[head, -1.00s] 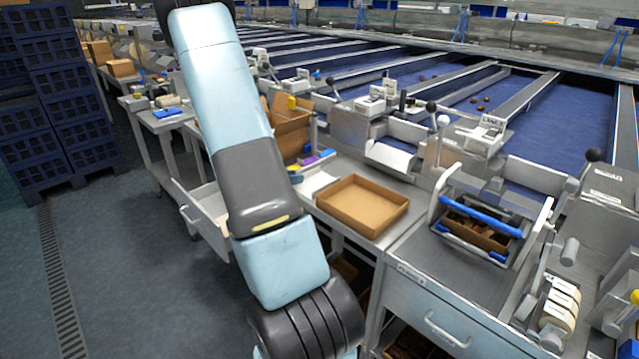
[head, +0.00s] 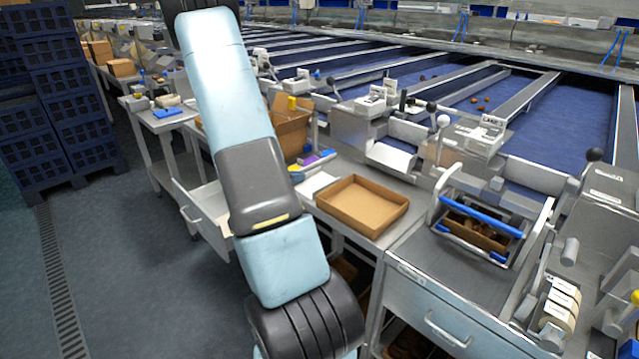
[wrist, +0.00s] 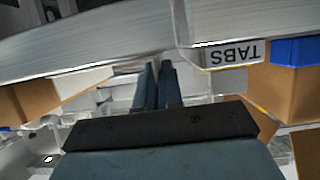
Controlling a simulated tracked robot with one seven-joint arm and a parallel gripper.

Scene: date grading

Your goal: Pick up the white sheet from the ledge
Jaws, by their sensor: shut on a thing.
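In the wrist view my gripper (wrist: 159,68) has its two dark fingers almost together, with a very narrow pale gap at the tips. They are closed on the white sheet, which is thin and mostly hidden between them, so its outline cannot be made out. The tips sit just at the grey metal ledge (wrist: 110,45), left of a label reading TABS, which appears upside down. In the head view my arm crosses the left middle, and the gripper does not show there.
The head view shows an open cardboard tray (head: 362,205) on the bench, with a flat white piece (head: 314,186) left of it. A blue-handled carrier (head: 478,222) stands to the right. Dark blue crates (head: 62,95) are stacked at left. The floor between is clear.

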